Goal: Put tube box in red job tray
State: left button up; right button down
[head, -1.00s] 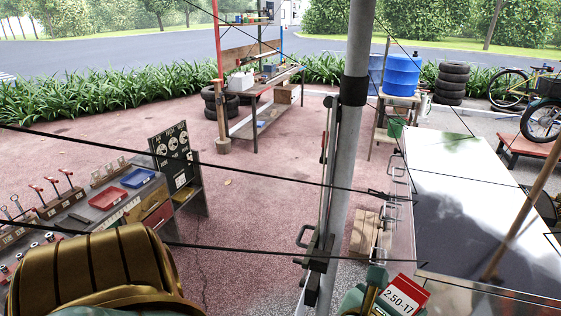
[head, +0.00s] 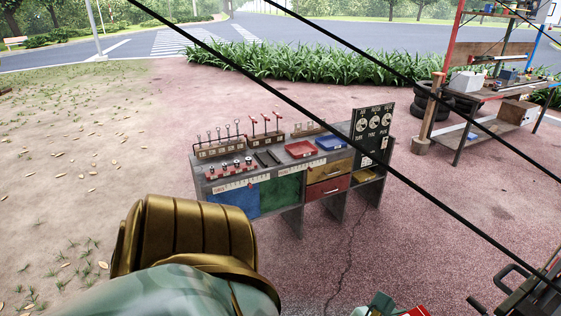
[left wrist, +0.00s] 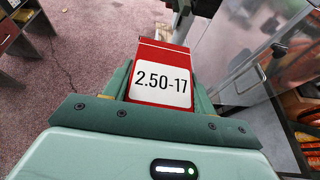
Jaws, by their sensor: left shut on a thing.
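The tube box (left wrist: 160,85) is red with a white label reading 2.50-17. My left gripper (left wrist: 158,95) is shut on it in the left wrist view, one green finger on each side. In the head view only a bit of the box's red top (head: 415,312) shows at the bottom edge. The red job tray (head: 300,149) sits on top of the grey workbench (head: 272,172), left of a blue tray. The held box is in front of the bench, to its right and apart from it. My right gripper is not in view.
The blue tray (head: 331,143) and an upright black gauge board (head: 372,130) stand right of the red tray. Lever racks (head: 266,124) are behind and left. Dark cables cross the head view. Open pink paving (head: 400,235) lies right of the bench.

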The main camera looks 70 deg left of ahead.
aim_at(300, 151)
jog(key=i+j+u, duration=0.3)
jog(key=j+u, duration=0.15)
jog(key=i+j+u, duration=0.75)
jog(key=u, duration=0.15)
jog(key=i+j, duration=0.2)
jog(key=i, duration=0.45)
jog(key=i+j+u, duration=0.15)
jog(key=i, duration=0.45)
jog(key=i+j, duration=0.2)
jog(key=i, duration=0.45)
